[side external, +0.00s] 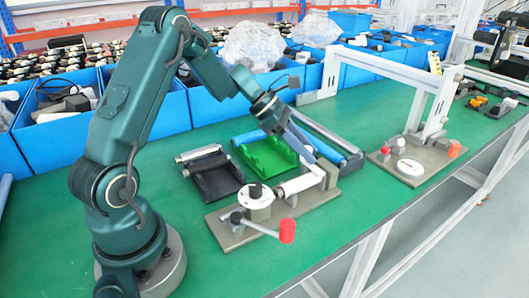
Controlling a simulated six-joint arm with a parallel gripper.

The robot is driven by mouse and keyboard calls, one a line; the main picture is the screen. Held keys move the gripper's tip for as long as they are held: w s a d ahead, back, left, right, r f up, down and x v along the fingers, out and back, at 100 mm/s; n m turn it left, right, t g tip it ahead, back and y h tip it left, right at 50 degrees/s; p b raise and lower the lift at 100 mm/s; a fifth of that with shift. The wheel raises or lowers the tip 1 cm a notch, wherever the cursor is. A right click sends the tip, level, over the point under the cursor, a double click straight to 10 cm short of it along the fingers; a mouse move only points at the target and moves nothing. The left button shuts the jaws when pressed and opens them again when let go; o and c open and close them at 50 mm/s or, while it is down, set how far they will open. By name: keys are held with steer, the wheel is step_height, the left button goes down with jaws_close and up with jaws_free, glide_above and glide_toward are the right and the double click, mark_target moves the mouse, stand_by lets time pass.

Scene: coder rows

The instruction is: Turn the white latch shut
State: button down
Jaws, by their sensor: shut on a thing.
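The white latch (299,185) is a white bar on a grey base plate (231,239), lying between a round white dial (257,204) with a black knob and a grey upright block. My gripper (314,163) reaches down from the upper left and is shut on the latch near its right end. The fingertips are small in this view, and the exact contact is partly hidden. A lever with a red handle (287,231) sticks out at the front of the same plate.
A black tray (215,178) and a green tray (268,157) lie just behind the plate. A second fixture (411,168) stands to the right under a white frame (388,62). Blue bins (165,108) line the back. Green table (90,215) is clear in front, towards its edge.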

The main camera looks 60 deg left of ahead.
stand_by(0.3)
steer(key=c, duration=0.6)
jaws_free()
steer(key=shift+r, duration=0.1)
steer(key=v, duration=0.5)
